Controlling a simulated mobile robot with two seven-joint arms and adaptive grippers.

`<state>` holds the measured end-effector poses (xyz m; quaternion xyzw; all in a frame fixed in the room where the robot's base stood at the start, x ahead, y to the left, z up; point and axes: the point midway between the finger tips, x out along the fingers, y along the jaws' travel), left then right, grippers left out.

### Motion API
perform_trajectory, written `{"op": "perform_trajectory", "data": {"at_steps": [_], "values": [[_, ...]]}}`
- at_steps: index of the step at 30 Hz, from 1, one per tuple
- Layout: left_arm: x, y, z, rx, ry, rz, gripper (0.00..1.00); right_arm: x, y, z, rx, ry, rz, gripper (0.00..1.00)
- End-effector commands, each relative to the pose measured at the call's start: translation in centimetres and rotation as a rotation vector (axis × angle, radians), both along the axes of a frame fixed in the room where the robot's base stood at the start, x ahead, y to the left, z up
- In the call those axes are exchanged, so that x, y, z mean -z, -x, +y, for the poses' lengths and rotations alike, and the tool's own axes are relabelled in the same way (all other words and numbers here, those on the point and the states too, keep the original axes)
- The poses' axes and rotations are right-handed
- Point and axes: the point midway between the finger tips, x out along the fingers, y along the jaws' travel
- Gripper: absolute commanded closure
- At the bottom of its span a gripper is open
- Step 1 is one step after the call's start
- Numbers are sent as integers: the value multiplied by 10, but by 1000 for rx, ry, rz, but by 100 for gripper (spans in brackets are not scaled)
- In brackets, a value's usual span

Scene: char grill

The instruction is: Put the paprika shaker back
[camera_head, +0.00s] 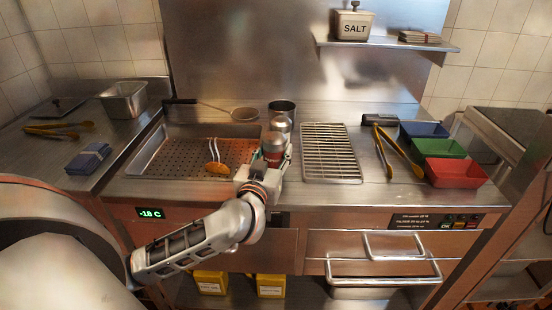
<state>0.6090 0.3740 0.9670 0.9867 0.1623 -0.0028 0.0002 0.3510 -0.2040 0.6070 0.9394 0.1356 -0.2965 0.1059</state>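The paprika shaker (273,146), with a silver domed cap and a dark red body, stands upright between the fingers of my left gripper (270,161). The fingers sit on either side of it and look closed on it; its lower part is hidden by the gripper. A second shaker with a silver top (281,125) is just behind it, mostly hidden. My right gripper is not in view.
A perforated tray (180,152) with orange-handled tongs (216,160) is left of the gripper; a wire rack (330,150) is right. Tongs (399,151) and blue, green and red bins (456,173) lie further right. A salt box (354,25) sits on the shelf.

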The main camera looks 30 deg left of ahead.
Motion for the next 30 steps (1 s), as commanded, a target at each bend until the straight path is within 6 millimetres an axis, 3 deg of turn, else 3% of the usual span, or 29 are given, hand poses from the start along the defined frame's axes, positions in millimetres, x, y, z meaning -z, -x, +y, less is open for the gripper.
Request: {"op": "perform_trajectory", "data": {"at_steps": [3,15,16,17,30], "values": [[11,0,0,1,0,-1,88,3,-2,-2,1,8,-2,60],[12,0,0,0,-2,-3,88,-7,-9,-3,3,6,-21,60],[13,0,0,0,-2,-2,52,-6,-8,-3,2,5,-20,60],[13,0,0,0,-1,-2,44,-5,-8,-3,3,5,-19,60],[11,2,-1,2,2,-1,43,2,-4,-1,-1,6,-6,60]]}}
